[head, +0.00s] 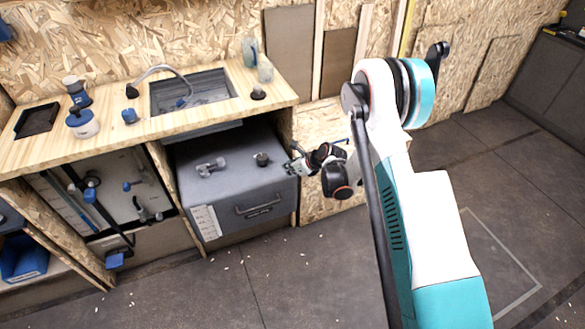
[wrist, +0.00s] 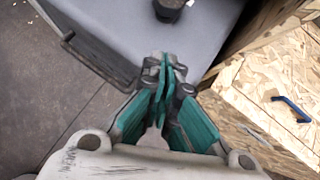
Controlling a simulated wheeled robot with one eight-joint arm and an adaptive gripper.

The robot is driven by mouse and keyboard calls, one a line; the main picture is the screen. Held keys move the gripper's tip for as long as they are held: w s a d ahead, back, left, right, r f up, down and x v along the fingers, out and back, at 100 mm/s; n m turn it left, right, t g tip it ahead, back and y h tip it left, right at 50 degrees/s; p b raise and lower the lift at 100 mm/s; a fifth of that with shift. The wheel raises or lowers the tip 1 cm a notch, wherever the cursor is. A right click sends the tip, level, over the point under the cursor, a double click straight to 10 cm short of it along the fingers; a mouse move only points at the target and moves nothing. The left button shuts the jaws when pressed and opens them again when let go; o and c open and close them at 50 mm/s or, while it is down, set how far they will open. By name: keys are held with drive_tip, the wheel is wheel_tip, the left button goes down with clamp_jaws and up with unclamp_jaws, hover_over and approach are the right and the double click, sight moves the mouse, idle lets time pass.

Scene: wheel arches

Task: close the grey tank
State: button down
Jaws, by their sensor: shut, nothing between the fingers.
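The grey tank (head: 232,190) stands under the wooden counter, in its right bay. On its top are a light grey fitting (head: 210,167) at the left and a small dark round knob (head: 262,158) at the right. A bar handle (head: 258,206) is on its front. I cannot tell which part closes the tank. My gripper (head: 292,166) is at the tank's right top edge, shut and empty. In the wrist view, its green-padded fingers (wrist: 165,68) meet over the edge of the tank (wrist: 130,30), with the dark knob (wrist: 169,9) beyond. Contact is unclear.
The counter (head: 130,118) with a sink (head: 192,92) overhangs the tank. A wooden panel (head: 325,118) stands right of the tank; the wrist view shows wood with a blue handle (wrist: 292,109). The floor (head: 240,270) in front is mostly clear.

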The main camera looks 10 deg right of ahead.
sight(270, 169)
drive_tip(key=b+x, duration=0.1)
drive_tip(key=x, duration=0.4)
drive_tip(key=shift+w+a+f+b, duration=0.1)
drive_tip(key=shift+f+b, duration=0.25)
drive_tip(key=shift+b, duration=0.05)
drive_tip(key=w+a, duration=0.1)
drive_tip(key=w+a+b, duration=0.1)
drive_tip(key=shift+w+a+f, duration=0.15)
drive_tip(key=shift+w, duration=0.1)
drive_tip(key=shift+w+a, duration=0.15)
drive_tip(key=shift+w, duration=0.1)
drive_tip(key=shift+w+a+b, duration=0.15)
drive_tip(key=shift+a+b, duration=0.05)
drive_tip(key=shift+b, duration=0.1)
drive_tip(key=shift+w, duration=0.1)
